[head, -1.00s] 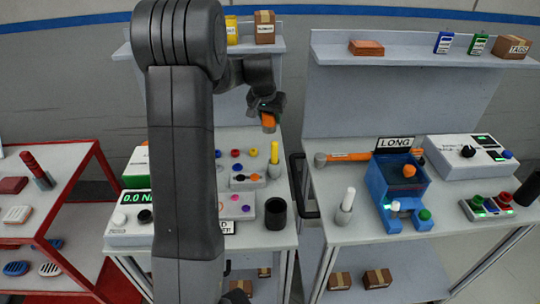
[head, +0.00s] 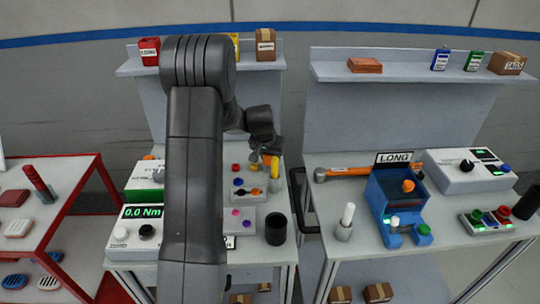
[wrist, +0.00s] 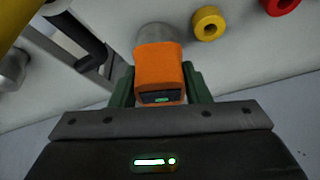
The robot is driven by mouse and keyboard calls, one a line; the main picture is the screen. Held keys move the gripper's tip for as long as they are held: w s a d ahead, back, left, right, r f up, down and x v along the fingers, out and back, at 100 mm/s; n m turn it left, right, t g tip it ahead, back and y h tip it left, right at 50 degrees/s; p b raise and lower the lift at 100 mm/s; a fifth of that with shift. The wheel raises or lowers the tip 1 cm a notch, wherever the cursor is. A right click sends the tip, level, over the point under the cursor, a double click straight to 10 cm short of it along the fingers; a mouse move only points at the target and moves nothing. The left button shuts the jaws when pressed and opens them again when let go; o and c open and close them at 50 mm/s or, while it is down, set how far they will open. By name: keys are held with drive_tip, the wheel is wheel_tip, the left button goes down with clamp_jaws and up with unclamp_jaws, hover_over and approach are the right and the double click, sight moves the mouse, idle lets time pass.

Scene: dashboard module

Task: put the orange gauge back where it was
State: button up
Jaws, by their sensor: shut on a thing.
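The orange gauge (wrist: 160,62) is between the green fingers of my gripper (wrist: 160,88) in the wrist view, with a small dark display facing the camera. My gripper is shut on it. A grey rounded piece (wrist: 153,36) shows just beyond the gauge; I cannot tell whether they touch. In the head view my gripper (head: 262,155) hangs over the back of the left bench, beside the yellow cylinder (head: 275,167). The gauge is mostly hidden there.
A yellow ring (wrist: 208,22) and a red ring (wrist: 283,4) lie near the gauge. A black cup (head: 276,229) stands in front on the left bench (head: 255,258). The right bench holds an orange-handled tool (head: 343,172) and a blue device (head: 385,195).

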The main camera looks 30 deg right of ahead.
drive_tip(key=shift+f, duration=0.2)
drive_tip(key=o, duration=1.1)
drive_tip(key=shift+r, duration=0.1)
drive_tip(key=shift+r, duration=0.2)
drive_tip(key=b+v, duration=0.1)
drive_tip(key=v, duration=1)
drive_tip(key=shift+r, duration=0.4)
drive_tip(key=shift+s+a, duration=0.1)
drive_tip(key=shift+s, duration=0.05)
